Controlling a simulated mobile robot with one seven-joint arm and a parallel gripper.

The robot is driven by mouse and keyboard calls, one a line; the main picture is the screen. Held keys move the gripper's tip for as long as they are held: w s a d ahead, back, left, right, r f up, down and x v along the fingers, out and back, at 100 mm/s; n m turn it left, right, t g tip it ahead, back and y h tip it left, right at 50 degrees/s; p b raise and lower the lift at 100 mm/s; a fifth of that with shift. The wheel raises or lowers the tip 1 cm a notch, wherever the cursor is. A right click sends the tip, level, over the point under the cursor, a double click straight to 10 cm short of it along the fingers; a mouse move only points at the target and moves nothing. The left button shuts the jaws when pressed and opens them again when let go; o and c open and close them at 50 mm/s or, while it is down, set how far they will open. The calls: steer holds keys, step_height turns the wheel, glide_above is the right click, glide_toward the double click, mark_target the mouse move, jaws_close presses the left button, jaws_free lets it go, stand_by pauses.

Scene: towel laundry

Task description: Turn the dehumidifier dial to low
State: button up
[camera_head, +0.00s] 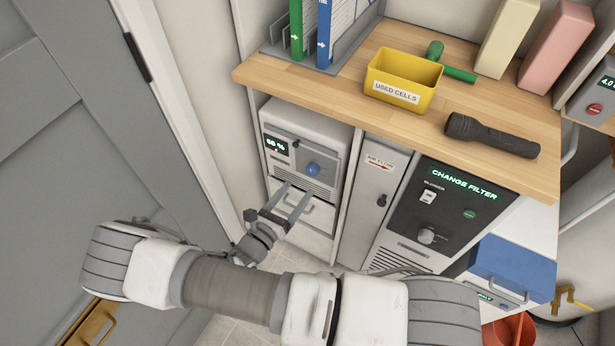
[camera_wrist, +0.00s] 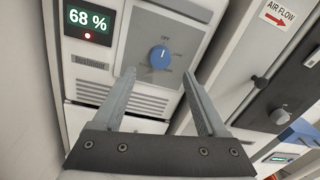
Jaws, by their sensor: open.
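The dehumidifier (camera_head: 305,148) is a white unit under the wooden counter. Its display (camera_wrist: 87,22) reads 68 %. Its round blue dial (camera_wrist: 160,57) faces me in the wrist view, with its white mark pointing up toward OFF; the other labels are too small to read. The dial also shows in the head view (camera_head: 313,169). My gripper (camera_wrist: 159,75) is open and empty. Its fingertips are in front of the panel, one on each side of the dial's lower part in the picture. I cannot tell whether they touch anything.
A grey panel labelled AIR FLOW (camera_head: 371,195) and a black CHANGE FILTER panel (camera_head: 440,215) with another knob (camera_head: 426,235) stand to the right. The counter (camera_head: 390,118) overhangs above, holding a yellow bin (camera_head: 402,80) and a flashlight (camera_head: 490,135). A grey door (camera_head: 85,130) is at left.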

mark_target(310, 173)
steer(key=x, duration=0.6)
steer(key=shift+w+d, duration=0.15)
steer(key=shift+c, duration=0.2)
jaws_close()
